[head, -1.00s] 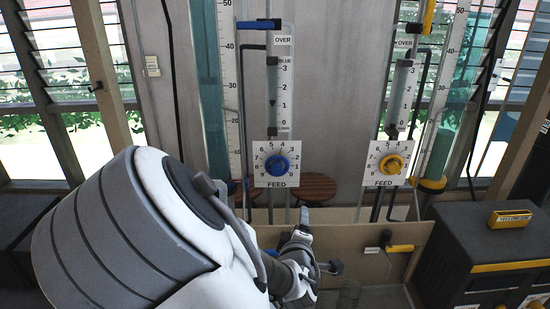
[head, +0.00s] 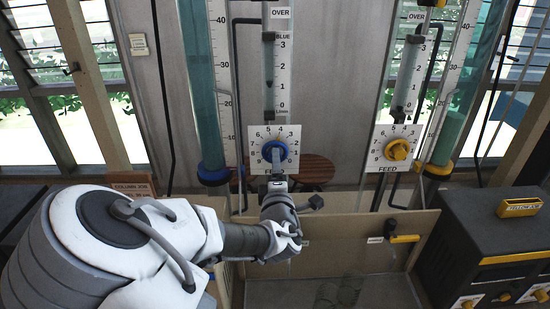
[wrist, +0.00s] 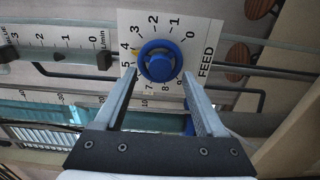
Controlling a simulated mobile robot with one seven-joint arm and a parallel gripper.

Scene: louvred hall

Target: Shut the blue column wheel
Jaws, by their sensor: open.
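The blue column wheel (head: 275,151) is a round blue knob on a white numbered FEED plate (head: 294,156) below the blue column's flow tube. In the wrist view the wheel (wrist: 160,61) faces me between my fingertips, and a small yellow mark shows at its rim near 4 and 5. My gripper (wrist: 160,74) is open, with one finger on each side of the wheel's lower part. I cannot tell whether the fingers touch it. In the head view my gripper (head: 278,180) hides the lower edge of the wheel and plate.
The blue flow tube's (head: 269,62) black marker sits between 1 and 2. A yellow FEED wheel (head: 398,150) is to the right. A beige bin panel (head: 345,240) stands below, with a black machine (head: 490,225) at right. Pipes run beside the plate.

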